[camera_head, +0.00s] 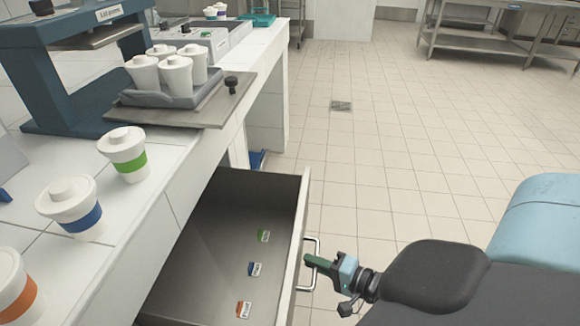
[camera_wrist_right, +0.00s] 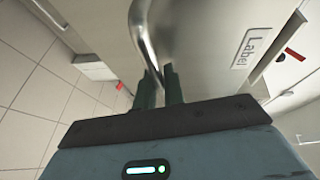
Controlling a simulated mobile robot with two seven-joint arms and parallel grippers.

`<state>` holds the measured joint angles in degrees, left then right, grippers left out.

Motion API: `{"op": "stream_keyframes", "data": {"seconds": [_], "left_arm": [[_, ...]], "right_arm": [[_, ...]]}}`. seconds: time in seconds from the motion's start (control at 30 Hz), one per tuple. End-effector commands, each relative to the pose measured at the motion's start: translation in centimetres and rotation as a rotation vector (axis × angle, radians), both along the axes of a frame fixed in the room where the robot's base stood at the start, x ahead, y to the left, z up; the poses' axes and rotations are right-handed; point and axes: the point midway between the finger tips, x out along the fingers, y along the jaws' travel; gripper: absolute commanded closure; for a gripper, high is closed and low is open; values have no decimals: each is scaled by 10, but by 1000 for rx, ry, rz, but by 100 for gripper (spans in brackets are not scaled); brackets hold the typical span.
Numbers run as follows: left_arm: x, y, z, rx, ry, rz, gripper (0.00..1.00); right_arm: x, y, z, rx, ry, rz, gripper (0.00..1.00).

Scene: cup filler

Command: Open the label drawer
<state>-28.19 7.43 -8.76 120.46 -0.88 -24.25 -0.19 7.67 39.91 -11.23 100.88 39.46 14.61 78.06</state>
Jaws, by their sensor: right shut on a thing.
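The label drawer (camera_head: 299,235) stands pulled out from under the white counter, and its inside shows. Several small labels lie on its floor: a green one (camera_head: 263,236), a blue one (camera_head: 254,269) and a red one (camera_head: 243,309). My right gripper (camera_head: 312,262) is at the metal handle (camera_head: 317,243) on the drawer front, shut on it. In the right wrist view the handle (camera_wrist_right: 143,35) runs down between the dark fingers (camera_wrist_right: 160,85), and the drawer front (camera_wrist_right: 205,45) bears a "Label" sign (camera_wrist_right: 251,46). My left gripper is not in view.
Cups with green (camera_head: 128,155), blue (camera_head: 74,208) and orange bands (camera_head: 15,290) stand on the counter. A tray (camera_head: 180,100) with several white cups sits at the blue press (camera_head: 45,75). The tiled floor (camera_head: 400,150) on the right is clear.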

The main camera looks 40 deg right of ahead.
Motion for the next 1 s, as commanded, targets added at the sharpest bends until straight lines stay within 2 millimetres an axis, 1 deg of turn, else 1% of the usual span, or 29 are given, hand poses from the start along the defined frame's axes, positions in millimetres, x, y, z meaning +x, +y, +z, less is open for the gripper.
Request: {"op": "stream_keyframes", "data": {"seconds": [0.03,0.2,0.4,0.6,0.9,0.93,1.0], "left_arm": [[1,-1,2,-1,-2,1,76],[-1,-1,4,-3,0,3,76],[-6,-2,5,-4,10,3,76],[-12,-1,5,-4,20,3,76],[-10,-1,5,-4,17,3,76],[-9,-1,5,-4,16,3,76],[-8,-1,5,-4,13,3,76]], "right_arm": [[-8,-6,0,-4,2,1,100],[-26,-20,1,-2,2,1,100],[-38,-30,0,-1,-1,0,100],[-42,-33,0,-1,-2,-1,100],[-41,-33,0,0,-2,-1,100],[-41,-33,0,0,-2,-1,87],[-41,-33,0,0,-2,-1,78]]}}
